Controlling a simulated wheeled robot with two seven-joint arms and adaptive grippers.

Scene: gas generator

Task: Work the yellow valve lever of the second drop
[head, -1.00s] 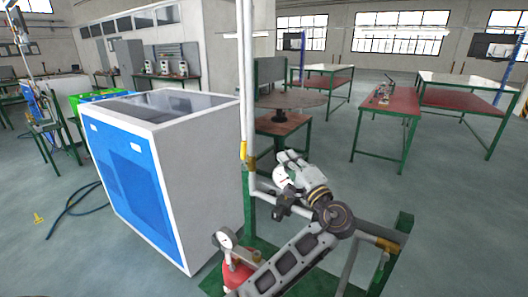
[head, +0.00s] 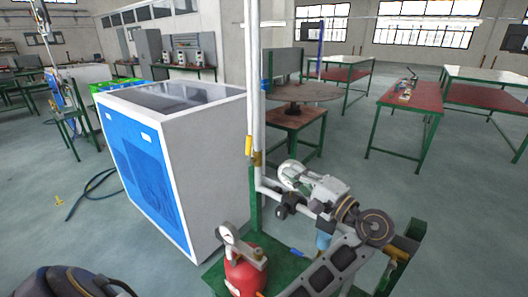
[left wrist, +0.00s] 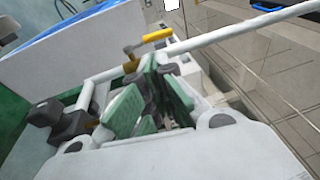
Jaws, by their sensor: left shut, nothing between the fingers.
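A yellow valve lever (head: 248,146) hangs beside a white vertical pipe, next to a brass fitting (head: 257,159). In the left wrist view a yellow lever (left wrist: 157,35) sits on a brass valve beyond the fingers. My left gripper (head: 288,174) is right of the pipe and below the lever. In the left wrist view its green-padded fingers (left wrist: 152,95) are shut and empty, apart from the lever. My right gripper is not in view.
A white and blue cabinet (head: 205,150) stands left of the pipe. A red tank with a gauge (head: 245,272) stands below the gripper on a green frame. A round table (head: 302,92) and red-topped benches (head: 412,97) are behind. A dark hose lies on the left floor.

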